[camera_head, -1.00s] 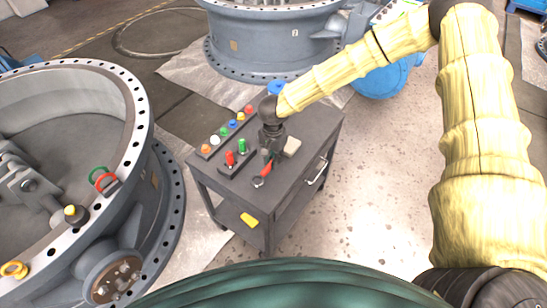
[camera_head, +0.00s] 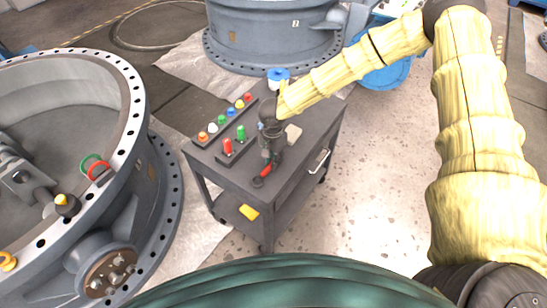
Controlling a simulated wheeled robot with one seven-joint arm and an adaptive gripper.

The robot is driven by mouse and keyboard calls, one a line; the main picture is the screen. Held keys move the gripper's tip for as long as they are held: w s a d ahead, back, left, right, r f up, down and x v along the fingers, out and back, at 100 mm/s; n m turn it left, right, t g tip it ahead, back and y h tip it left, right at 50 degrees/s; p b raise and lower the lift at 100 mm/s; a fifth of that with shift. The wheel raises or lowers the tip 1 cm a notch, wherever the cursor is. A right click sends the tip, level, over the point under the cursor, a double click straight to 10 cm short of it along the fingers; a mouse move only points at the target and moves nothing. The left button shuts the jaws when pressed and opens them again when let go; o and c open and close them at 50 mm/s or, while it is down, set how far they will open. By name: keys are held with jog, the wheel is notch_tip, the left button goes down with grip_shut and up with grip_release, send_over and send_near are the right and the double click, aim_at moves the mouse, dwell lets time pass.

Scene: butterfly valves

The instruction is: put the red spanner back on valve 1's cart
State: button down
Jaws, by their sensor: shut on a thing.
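The red spanner (camera_head: 265,171) has a red handle and a dark ring end. It shows over the front part of the dark grey cart's top (camera_head: 232,176). My gripper (camera_head: 270,158) points down over the cart and is shut on the spanner, hiding its far end. I cannot tell whether the spanner touches the cart top or is held just above it. No label shows which valve the cart belongs to.
A rack (camera_head: 224,122) of coloured knobs and a block with red and green pegs (camera_head: 234,144) stand left of my gripper. A pale block (camera_head: 293,134) and a blue-topped item (camera_head: 278,76) are near it. Large valve bodies stand left (camera_head: 130,110) and behind (camera_head: 270,35).

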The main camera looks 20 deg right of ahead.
jog(key=c, duration=1.3)
grip_release()
